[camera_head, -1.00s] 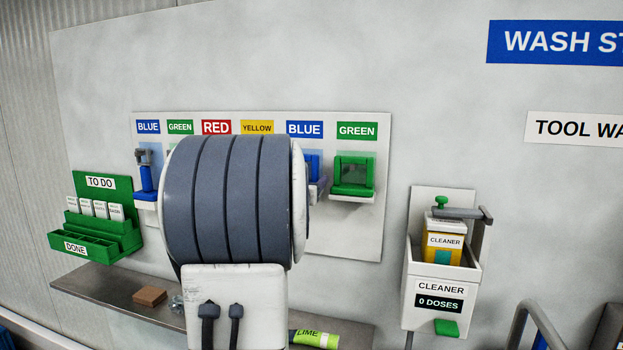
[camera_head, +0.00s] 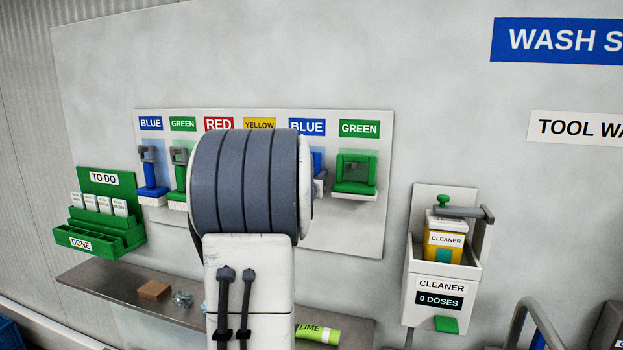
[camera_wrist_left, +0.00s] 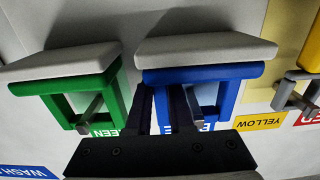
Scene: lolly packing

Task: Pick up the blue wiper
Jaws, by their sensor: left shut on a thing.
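The blue wiper (camera_wrist_left: 205,73) hangs under a pale holder ledge in the left wrist view, at the blue label between the green and yellow ones. My left gripper (camera_wrist_left: 162,98) has its dark fingers at the near left post of the wiper's blue frame, shut on it. In the head view only a strip of the blue wiper (camera_head: 318,162) shows to the right of my left arm. That arm hides the left gripper's fingers there. My right gripper is in neither view.
A green wiper (camera_head: 355,175) hangs to the right. Blue and green brushes (camera_head: 152,175) hang at the left. A green card rack (camera_head: 100,215), a cleaner dispenser (camera_head: 440,260) and a shelf (camera_head: 120,288) with small objects surround the tool board.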

